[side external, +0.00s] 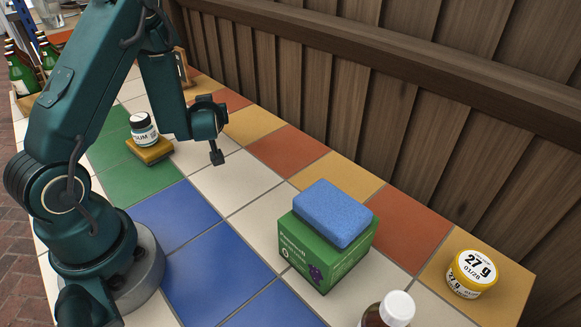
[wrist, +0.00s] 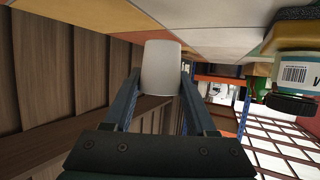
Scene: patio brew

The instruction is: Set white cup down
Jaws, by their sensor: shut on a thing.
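The white cup (wrist: 161,68) is between the two fingers of my gripper (wrist: 160,76) in the wrist view, which looks upside down. The fingers are shut on its sides. Its picture-top end lies against the tiles in that view, but I cannot tell whether it touches them.
A blue sponge (side external: 333,212) lies on a green box (side external: 318,256). A yellow jar (side external: 471,273) and a white-capped bottle (side external: 397,308) stand right. Green bottles (side external: 22,72) stand far left. A wooden fence (side external: 400,110) borders the counter.

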